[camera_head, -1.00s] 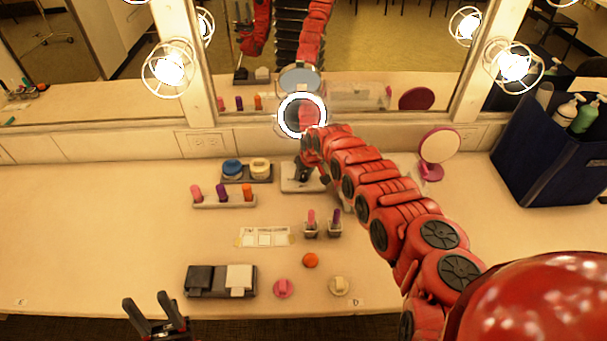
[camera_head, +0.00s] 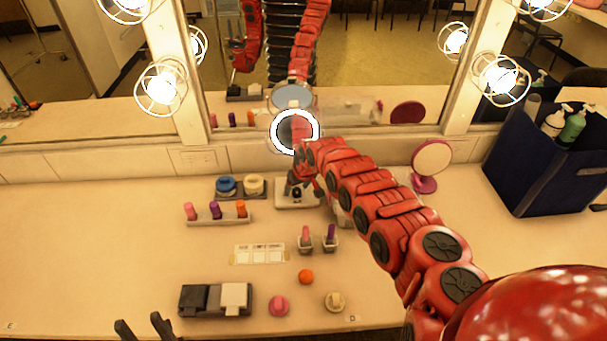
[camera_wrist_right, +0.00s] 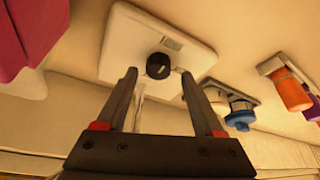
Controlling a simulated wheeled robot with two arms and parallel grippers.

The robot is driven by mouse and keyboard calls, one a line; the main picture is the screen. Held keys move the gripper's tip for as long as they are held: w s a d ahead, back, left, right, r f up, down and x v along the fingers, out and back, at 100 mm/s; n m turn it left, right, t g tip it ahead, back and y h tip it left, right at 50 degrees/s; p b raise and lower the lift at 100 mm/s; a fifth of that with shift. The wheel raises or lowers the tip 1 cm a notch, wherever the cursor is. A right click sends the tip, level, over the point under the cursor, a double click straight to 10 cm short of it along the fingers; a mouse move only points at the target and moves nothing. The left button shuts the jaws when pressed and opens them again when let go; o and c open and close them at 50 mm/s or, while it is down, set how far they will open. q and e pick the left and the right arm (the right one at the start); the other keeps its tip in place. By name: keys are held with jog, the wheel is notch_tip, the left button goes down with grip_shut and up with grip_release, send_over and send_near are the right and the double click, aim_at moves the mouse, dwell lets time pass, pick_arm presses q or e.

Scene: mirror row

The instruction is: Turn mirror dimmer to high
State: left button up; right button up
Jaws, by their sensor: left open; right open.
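The lit ring mirror (camera_head: 295,131) stands at the back of the counter, on a pale square base (camera_head: 283,199). In the right wrist view the base (camera_wrist_right: 190,35) carries a round black dimmer knob (camera_wrist_right: 159,65), with a small grey label beside it. My right gripper (camera_head: 296,190) is at the base in the head view, partly hidden by its own arm. In the right wrist view my right gripper (camera_wrist_right: 160,80) is open, its fingertips on either side of the knob; contact cannot be told. My left gripper (camera_head: 143,328) is open and empty at the bottom edge, mostly cut off.
A tray of blue and cream jars (camera_head: 240,195) and a lipstick rack (camera_head: 218,220) stand left of the base. A pink round mirror (camera_head: 425,182) and a navy caddy (camera_head: 540,175) are at right. The left counter is clear.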

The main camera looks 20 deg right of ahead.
jog(key=p+v, duration=1)
jog(key=v, duration=0.6)
jog(key=shift+s+d, duration=0.15)
